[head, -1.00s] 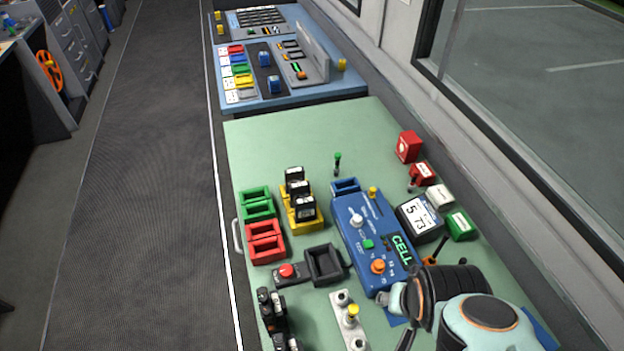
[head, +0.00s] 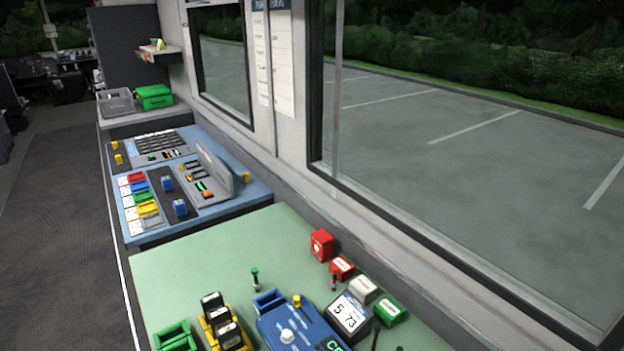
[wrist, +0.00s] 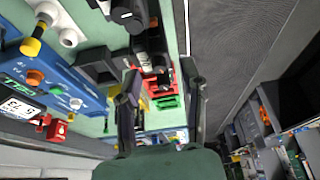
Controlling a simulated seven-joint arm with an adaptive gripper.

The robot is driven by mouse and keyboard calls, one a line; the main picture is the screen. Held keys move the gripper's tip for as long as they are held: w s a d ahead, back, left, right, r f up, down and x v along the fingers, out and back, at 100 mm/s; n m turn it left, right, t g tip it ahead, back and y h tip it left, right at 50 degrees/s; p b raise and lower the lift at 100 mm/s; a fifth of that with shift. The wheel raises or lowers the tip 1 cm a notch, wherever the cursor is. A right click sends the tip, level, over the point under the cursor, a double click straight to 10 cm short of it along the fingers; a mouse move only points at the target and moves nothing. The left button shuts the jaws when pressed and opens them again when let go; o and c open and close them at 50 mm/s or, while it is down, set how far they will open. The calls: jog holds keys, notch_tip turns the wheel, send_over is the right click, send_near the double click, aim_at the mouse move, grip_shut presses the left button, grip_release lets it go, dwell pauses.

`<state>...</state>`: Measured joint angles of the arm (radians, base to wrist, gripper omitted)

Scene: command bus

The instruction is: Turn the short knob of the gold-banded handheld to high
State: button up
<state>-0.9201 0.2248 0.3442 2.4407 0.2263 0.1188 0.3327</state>
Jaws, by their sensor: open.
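My gripper (wrist: 160,70) shows in the wrist view with its two dark fingers apart and nothing visible between the tips. Black handheld-like things (wrist: 128,12) are cut off at the top edge of the wrist view, beyond the fingertips. I cannot make out a gold band or a short knob on them.
The blue panel (head: 275,327) stands on the green bench (head: 200,268) beside the display box (head: 347,312). A yellow rack (head: 232,343) holds several black blocks. A yellow-topped knob (wrist: 32,44) stands at the wrist view's upper left. Red and green boxes line the window side.

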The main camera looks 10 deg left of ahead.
jog(key=shift+w+a+f, duration=0.1)
jog(key=shift+w+f, duration=0.05)
jog(key=shift+f, duration=0.2)
grip_shut()
jog(key=m+t+h, duration=0.1)
jog(key=m, duration=0.3)
jog(key=shift+a+m, duration=0.1)
jog(key=shift+m, duration=0.3)
